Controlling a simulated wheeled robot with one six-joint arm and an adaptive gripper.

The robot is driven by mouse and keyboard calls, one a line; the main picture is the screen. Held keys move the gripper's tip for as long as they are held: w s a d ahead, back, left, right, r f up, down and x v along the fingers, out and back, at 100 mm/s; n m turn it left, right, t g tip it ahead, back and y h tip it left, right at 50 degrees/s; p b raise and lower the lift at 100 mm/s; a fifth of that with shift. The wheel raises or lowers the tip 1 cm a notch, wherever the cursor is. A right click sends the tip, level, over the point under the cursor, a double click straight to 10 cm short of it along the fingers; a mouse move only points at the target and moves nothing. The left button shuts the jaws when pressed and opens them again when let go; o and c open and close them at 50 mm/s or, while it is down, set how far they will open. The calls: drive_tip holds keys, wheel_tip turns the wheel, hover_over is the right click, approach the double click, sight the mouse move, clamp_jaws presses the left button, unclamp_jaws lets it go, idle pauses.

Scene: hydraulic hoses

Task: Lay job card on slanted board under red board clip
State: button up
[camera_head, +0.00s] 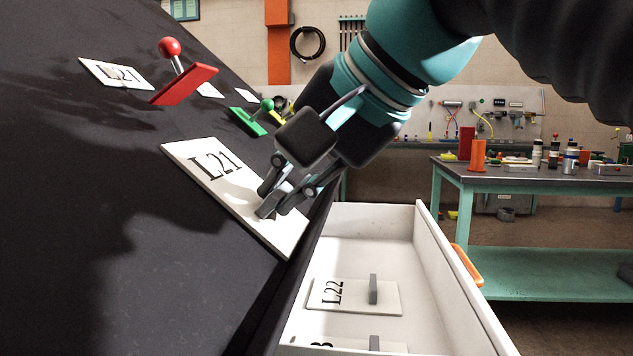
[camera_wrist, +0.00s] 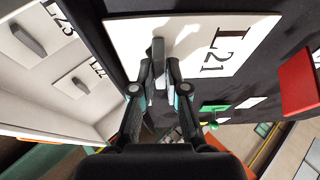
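The white job card (camera_head: 215,180), marked L21, is against the dark slanted board (camera_head: 90,220), low near its right edge. I cannot tell whether it fully touches the board. My gripper (camera_head: 272,205) is shut on the card's grey upright tab; in the wrist view the tab (camera_wrist: 158,50) stands between the fingertips (camera_wrist: 159,72). The red board clip (camera_head: 185,84), with a red ball knob, is higher on the board, apart from the card. It also shows at the right of the wrist view (camera_wrist: 298,82). A white L21 label (camera_head: 116,73) lies beside this clip.
A green clip (camera_head: 248,121) and small white labels sit farther along the board. An open white drawer (camera_head: 430,260) below the board holds a card marked L22 (camera_head: 330,294) and another with grey tabs. A teal workbench (camera_head: 540,172) with tools stands behind at the right.

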drive_tip(key=o, duration=0.4)
drive_tip(key=v, duration=1.2)
idle(0.5)
